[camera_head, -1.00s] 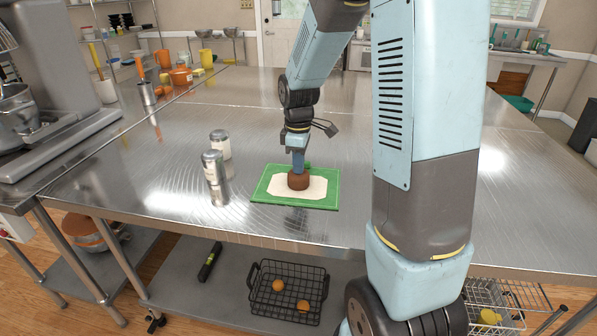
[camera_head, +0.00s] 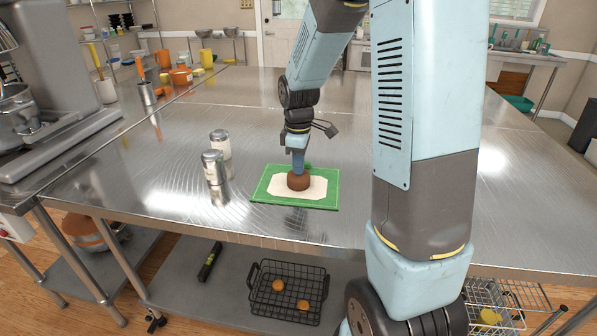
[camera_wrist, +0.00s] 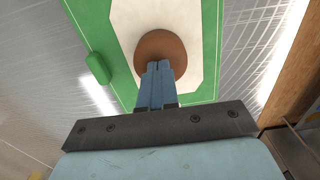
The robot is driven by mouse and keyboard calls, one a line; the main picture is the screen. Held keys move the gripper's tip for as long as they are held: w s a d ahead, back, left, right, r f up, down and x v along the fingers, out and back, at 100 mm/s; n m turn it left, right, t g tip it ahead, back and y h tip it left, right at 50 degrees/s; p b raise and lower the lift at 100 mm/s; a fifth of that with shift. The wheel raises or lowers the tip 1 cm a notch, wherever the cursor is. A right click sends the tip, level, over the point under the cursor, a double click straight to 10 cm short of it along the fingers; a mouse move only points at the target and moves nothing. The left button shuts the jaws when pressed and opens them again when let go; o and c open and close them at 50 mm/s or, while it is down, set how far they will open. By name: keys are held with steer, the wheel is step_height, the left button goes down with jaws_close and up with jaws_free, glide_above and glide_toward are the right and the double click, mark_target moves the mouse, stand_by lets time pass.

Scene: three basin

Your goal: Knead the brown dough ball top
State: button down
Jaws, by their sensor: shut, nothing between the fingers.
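The brown dough ball (camera_head: 298,181) sits on the pale middle of a green board (camera_head: 262,190) on the steel table. My gripper (camera_head: 298,172) is shut and points down at the top of the dough. In the wrist view the shut fingertips (camera_wrist: 159,66) overlap the near part of the dough ball (camera_wrist: 160,42). They appear to touch its top, but the exact contact is hidden. The green board also shows in the wrist view (camera_wrist: 98,25).
Two metal-and-white shakers (camera_head: 213,168) stand left of the board. A large mixer (camera_head: 55,80) is at the far left. A wire basket (camera_head: 288,292) with round items is on the lower shelf. The table (camera_head: 200,125) behind the board is mostly clear.

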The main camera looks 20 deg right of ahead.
steer(key=shift+r, duration=0.15)
steer(key=shift+r, duration=1.35)
steer(key=shift+f, duration=0.35)
steer(key=shift+f, duration=0.7)
steer(key=shift+f, duration=0.35)
steer(key=shift+f, duration=0.25)
stand_by(0.5)
steer(key=shift+r, duration=1.4)
